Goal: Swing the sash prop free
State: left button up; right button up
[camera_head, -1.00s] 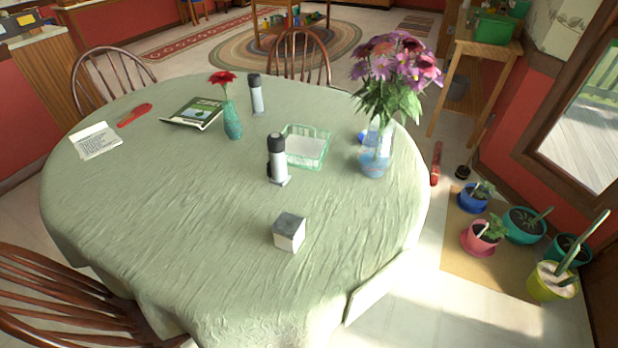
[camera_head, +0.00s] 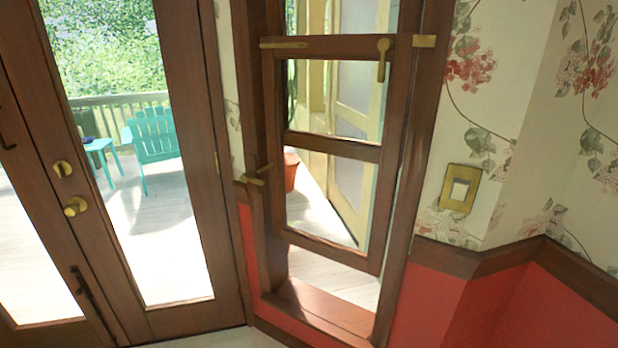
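A brown wooden window sash (camera_head: 335,146) with a middle crossbar stands in a narrow window frame (camera_head: 405,185). Its bottom rail is above the wooden sill (camera_head: 318,308), with a gap between. A brass handle (camera_head: 383,60) hangs down at the sash's upper right. A short brass bar (camera_head: 284,44) lies across its upper left, and a brass block (camera_head: 424,41) is on the frame at the upper right. A small brass fitting (camera_head: 256,176) with a lever sits at the lower left. I cannot tell which brass part is the sash prop. Neither gripper is in view.
Brown glazed double doors (camera_head: 170,160) with a brass knob (camera_head: 75,207) stand to the left. A teal chair (camera_head: 152,140) is outside on the deck. A brass switch plate (camera_head: 460,188) is on the floral wall at right.

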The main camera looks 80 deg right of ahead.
aim_at(248, 176)
jog(key=z, duration=2.2)
